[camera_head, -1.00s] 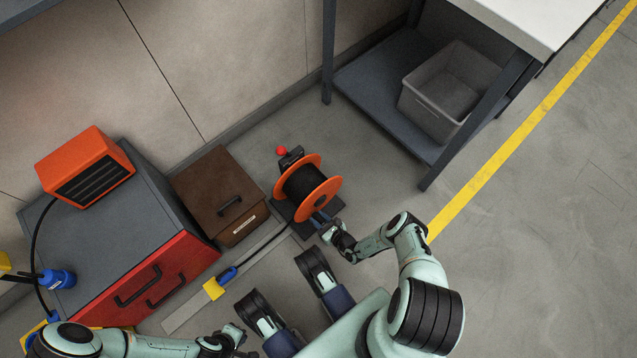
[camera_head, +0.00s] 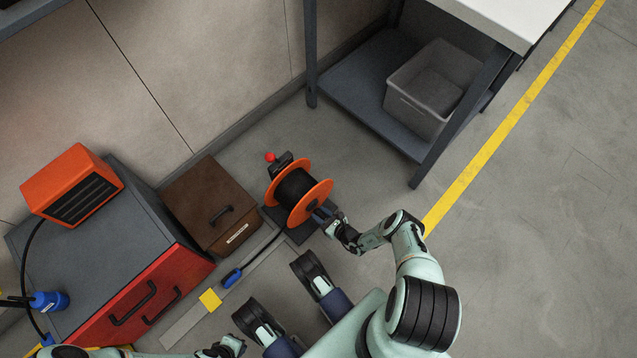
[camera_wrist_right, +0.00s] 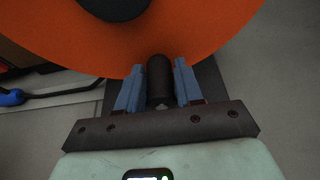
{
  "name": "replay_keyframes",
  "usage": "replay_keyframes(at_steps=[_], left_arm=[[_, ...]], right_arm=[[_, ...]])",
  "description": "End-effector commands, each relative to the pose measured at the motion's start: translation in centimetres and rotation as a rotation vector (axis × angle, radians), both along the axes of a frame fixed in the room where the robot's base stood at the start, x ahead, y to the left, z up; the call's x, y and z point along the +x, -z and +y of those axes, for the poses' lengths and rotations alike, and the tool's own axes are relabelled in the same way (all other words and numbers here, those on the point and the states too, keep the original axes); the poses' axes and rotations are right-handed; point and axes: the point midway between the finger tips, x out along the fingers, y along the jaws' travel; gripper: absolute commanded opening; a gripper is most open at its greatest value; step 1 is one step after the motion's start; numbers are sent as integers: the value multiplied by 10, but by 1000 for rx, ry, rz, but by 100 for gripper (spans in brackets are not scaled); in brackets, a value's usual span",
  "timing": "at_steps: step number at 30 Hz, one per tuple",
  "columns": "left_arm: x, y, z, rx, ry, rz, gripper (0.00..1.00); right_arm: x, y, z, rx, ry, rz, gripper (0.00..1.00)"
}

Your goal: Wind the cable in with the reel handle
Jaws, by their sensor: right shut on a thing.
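The cable reel (camera_head: 298,190) has orange flanges and a dark wound core, and stands on a dark base on the floor. Its dark reel handle (camera_wrist_right: 160,80) sticks out from the orange flange between my right gripper's blue fingers. My right gripper (camera_head: 322,214) is shut on the handle, beside the reel's near right side; its fingers also show in the right wrist view (camera_wrist_right: 159,88). The black cable (camera_head: 262,252) runs along the floor from the reel to a blue connector (camera_head: 232,278). My left gripper (camera_head: 234,346) is at the bottom edge, away from the reel; its jaws are unclear.
A yellow block or patch (camera_head: 210,300) lies on a pale floor strip near the connector. A brown box (camera_head: 205,195) and a red-fronted cabinet (camera_head: 150,300) stand left. A workbench (camera_head: 385,100) with a grey bin (camera_head: 425,105) stands right. Floor at the right is clear.

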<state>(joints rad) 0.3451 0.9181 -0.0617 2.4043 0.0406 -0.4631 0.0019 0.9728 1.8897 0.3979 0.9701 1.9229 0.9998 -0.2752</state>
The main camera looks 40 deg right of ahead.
Motion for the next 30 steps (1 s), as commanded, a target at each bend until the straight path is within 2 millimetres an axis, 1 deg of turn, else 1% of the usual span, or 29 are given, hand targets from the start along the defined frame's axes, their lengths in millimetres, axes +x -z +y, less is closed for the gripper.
replay_keyframes(at_steps=[1,4,7,17,27,30], left_arm=[[0,0,0,0,0,0,0],[0,0,0,0,0,0,0],[0,0,0,0,0,0,0],[0,-1,0,0,0,0,0],[-1,-5,0,0,0,1,0],[-2,-5,0,0,0,1,0]], right_arm=[[2,-3,-7,-4,1,-9,19],[3,-5,-16,-2,2,-9,19],[3,-5,-19,-3,0,-8,19],[2,-6,-21,-2,1,-4,19],[1,-21,-45,-2,2,-1,18],[1,-22,-48,-1,2,0,19]])
